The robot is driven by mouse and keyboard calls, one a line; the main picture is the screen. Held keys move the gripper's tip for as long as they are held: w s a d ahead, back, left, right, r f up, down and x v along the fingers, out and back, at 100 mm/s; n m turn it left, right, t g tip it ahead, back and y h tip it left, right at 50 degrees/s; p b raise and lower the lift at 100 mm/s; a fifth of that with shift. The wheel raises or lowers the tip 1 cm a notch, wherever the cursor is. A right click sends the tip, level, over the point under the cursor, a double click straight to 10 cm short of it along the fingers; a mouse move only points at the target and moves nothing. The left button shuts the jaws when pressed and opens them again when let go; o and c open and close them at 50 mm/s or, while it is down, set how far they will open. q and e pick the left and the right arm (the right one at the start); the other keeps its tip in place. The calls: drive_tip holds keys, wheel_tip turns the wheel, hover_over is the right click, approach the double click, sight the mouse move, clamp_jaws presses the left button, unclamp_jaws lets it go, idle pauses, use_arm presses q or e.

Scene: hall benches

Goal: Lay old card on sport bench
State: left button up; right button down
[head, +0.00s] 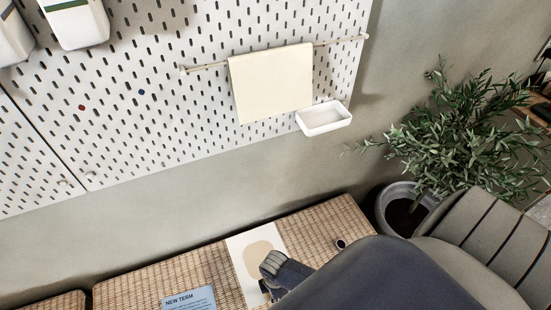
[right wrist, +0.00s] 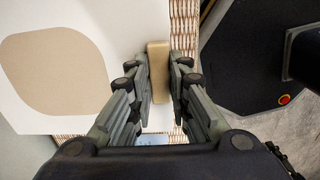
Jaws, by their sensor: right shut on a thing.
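A woven bench (head: 130,286) runs along the wall at the bottom of the head view. A blue card reading "NEW TERM" (head: 190,300) lies on it, cut off by the frame edge. A white sheet with a beige rounded shape (head: 240,260) lies to its right and shows large in the right wrist view (right wrist: 118,22). I cannot tell which is the old card or whether this is the sport bench. My right gripper (head: 266,284) is over the sheet's lower right part. It is shut on a small tan block (right wrist: 158,72). My left gripper is out of view.
A second woven bench (head: 50,301) stands left past a gap. A small dark round thing (head: 341,244) is on the bench's right part. A potted plant (head: 460,135) stands at right. A pegboard (head: 160,110) holds a cream cloth (head: 272,83) and white tray (head: 323,117).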

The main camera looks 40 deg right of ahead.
drive_tip(key=shift+f+b, duration=3)
drive_tip(key=shift+f, duration=1.45)
drive_tip(key=c, duration=1.4)
unclamp_jaws()
wheel_tip(320, 180, up, 12)
drive_tip(key=shift+s, duration=0.1)
